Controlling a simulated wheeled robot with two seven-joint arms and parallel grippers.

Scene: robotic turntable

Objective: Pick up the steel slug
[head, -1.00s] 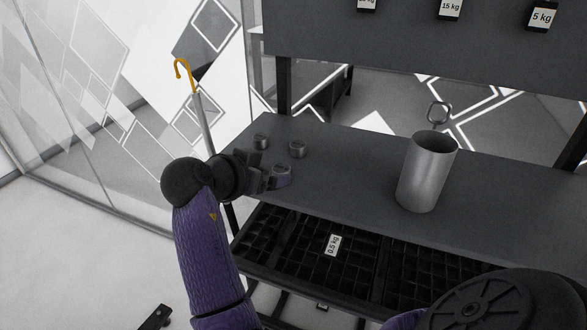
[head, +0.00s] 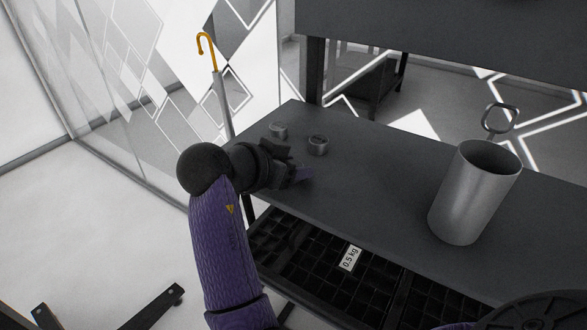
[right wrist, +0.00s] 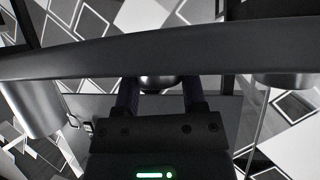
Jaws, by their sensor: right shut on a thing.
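My right gripper (head: 300,172) is over the left end of the grey table, beside two small steel slugs. One slug (head: 279,130) stands behind it and the other slug (head: 318,146) stands to its back right. In the right wrist view a rounded steel slug (right wrist: 158,82) sits between the two fingers, which are shut on it. In the head view the gripper hides this slug, so I cannot tell whether it touches the table. My left gripper is not in view.
A tall open steel cylinder (head: 465,200) stands at the right on the grey table (head: 390,170). A black grid tray (head: 300,260) labelled 0.5 kg is below the front edge. An umbrella with a yellow hook handle (head: 205,45) stands behind the table's left end.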

